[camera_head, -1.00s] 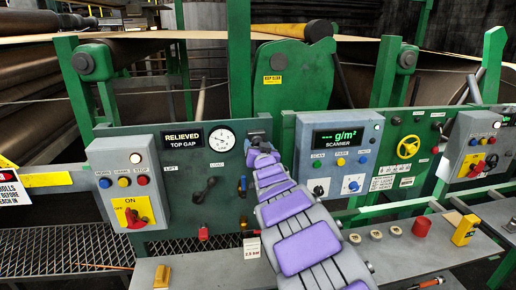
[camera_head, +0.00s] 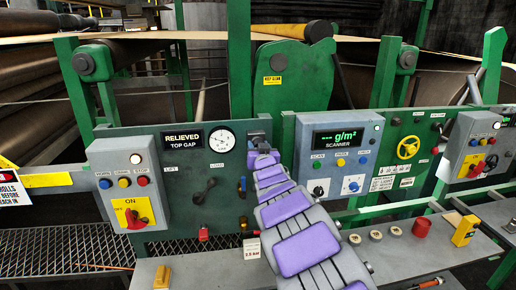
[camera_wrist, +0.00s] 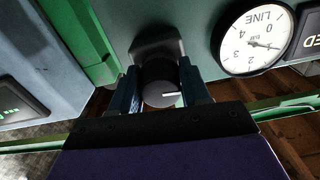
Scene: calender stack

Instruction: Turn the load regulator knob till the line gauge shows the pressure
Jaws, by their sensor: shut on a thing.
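The load regulator knob (camera_wrist: 161,90) is dark and round with a white pointer mark, and it projects from a dark mount on the green panel. My gripper (camera_wrist: 160,95) has its blue fingers closed on both sides of the knob. In the head view my wrist hides the knob and fingertips. The line gauge (camera_wrist: 254,38) is a white dial with a black rim and thin needle, tilted at the upper right of the wrist view. It also shows in the head view (camera_head: 220,139), left of my wrist; its exact reading is too small to tell.
A tag reading 2.5 BAR (camera_head: 252,248) hangs below the panel. A RELIEVED / TOP GAP display (camera_head: 184,139) is left of the gauge. A dark lever (camera_head: 204,191) sits below it. The scanner box (camera_head: 338,158) stands close to the right of my arm.

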